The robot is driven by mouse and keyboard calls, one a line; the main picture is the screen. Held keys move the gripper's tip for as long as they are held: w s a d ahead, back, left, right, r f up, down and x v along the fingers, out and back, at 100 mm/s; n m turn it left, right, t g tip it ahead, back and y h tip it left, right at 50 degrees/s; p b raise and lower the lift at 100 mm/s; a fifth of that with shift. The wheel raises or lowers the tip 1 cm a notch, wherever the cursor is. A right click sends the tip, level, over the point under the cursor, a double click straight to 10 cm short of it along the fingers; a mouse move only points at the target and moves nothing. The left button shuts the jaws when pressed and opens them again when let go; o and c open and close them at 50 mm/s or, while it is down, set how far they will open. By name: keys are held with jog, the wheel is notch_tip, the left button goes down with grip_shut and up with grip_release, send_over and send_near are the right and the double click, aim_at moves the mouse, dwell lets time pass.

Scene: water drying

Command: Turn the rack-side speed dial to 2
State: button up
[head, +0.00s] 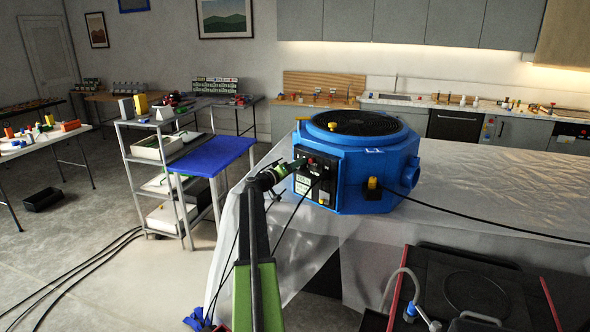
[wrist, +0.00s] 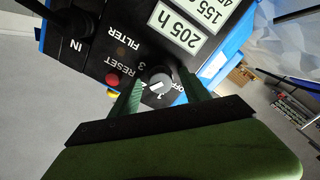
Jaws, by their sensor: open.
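A blue drying machine (head: 350,165) stands on the covered table, with a black control panel (head: 316,177) on its side facing my arm. In the wrist view the panel appears upside down. Its dark speed dial (wrist: 158,79) bears a light pointer mark, and small markings including OFF stand around it. I cannot clearly tell which number the pointer is at. My gripper (head: 296,164) is at the upper left of the panel. In the wrist view its green fingers (wrist: 160,92) are open, one on each side of the dial; I cannot tell whether they touch it.
A red reset button (wrist: 112,79) sits close beside one finger. A black cable (head: 480,225) runs right from the machine across the sheet-covered table (head: 500,190). A grey shelf cart (head: 165,175) and a blue-topped stand (head: 213,155) are to the left.

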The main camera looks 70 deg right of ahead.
jog(key=v, duration=1.7)
jog(key=shift+a, duration=0.25)
jog(key=shift+w, duration=0.1)
